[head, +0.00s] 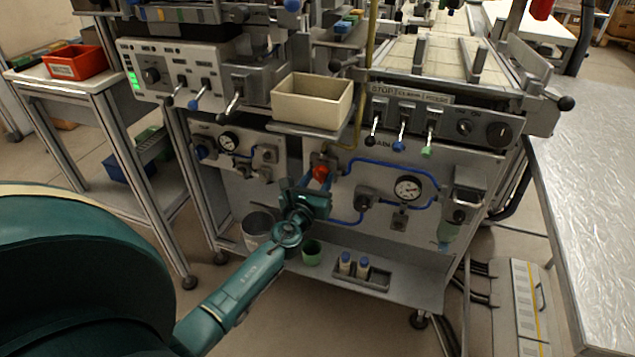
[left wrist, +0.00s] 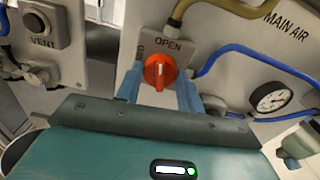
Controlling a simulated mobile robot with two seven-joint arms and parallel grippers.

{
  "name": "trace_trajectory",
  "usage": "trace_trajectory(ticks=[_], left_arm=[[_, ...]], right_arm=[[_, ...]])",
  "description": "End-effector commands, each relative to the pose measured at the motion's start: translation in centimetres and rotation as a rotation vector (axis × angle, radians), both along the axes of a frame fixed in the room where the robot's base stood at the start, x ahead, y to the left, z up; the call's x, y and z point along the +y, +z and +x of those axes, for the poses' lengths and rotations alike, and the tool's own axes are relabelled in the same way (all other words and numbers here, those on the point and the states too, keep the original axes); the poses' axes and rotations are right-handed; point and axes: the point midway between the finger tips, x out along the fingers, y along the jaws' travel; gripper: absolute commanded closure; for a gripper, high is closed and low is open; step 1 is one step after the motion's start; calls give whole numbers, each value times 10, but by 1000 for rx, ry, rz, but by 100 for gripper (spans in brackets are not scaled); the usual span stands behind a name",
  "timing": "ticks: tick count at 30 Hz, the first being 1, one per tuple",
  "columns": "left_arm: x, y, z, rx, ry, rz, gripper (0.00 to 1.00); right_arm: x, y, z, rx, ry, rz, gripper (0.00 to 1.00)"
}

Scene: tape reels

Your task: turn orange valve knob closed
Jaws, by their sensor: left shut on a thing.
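The orange valve knob (head: 320,172) is on the front panel of the machine, below the beige bin. In the left wrist view the knob (left wrist: 159,71) sits on a grey plate marked OPEN above it, and its raised ridge stands roughly upright. My left gripper (head: 309,186) is at the knob, reaching up from below. In the left wrist view its blue fingers (left wrist: 159,88) stand on either side of the knob, shut on it. Lettering left of the knob is partly hidden and hard to read. My right gripper is not in view.
Blue hoses and a pressure gauge (head: 408,188) lie right of the knob, under MAIN AIR. A yellow hose (left wrist: 215,8) runs above it. The beige bin (head: 312,101) juts out overhead. A lower shelf holds a green cup (head: 312,253) and blue-capped bottles (head: 345,262).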

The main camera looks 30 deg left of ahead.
Motion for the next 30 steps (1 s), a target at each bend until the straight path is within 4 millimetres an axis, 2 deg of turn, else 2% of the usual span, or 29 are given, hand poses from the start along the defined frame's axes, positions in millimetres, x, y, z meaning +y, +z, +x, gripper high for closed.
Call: trace_trajectory(ticks=[24,30], left_arm=[[0,-2,0,-182,0,-758,85],[0,-1,0,-225,1,-936,85]], right_arm=[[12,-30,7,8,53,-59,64],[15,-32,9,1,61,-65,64]])
